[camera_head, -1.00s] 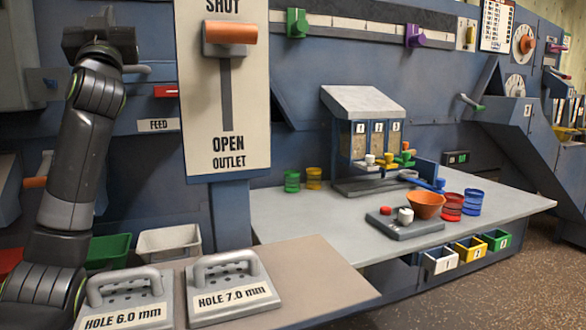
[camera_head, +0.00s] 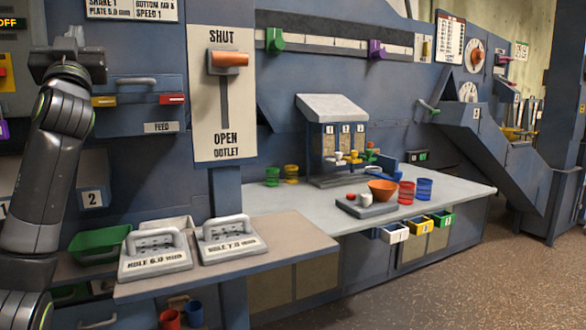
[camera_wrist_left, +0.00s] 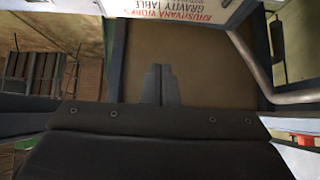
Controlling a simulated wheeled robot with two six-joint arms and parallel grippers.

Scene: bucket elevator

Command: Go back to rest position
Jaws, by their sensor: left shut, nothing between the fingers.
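My left gripper (camera_head: 70,42) is raised at the upper left of the head view, in front of the blue machine wall. In the left wrist view its two dark fingers (camera_wrist_left: 159,85) lie together, shut, with nothing between them. My left arm stands nearly upright below it. My right gripper is in neither view. The outlet panel (camera_head: 224,110) hangs to the right of my left gripper, with its orange-handled lever (camera_head: 230,59) at the SHUT end of the slot.
Two hole plates, 6.0 mm (camera_head: 155,262) and 7.0 mm (camera_head: 226,251), lie on the near bench. The grey table (camera_head: 300,210) carries an orange bowl (camera_head: 382,196) and several cups. A feed drawer (camera_head: 140,88) is beside my left arm. Open floor (camera_head: 440,290) lies at lower right.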

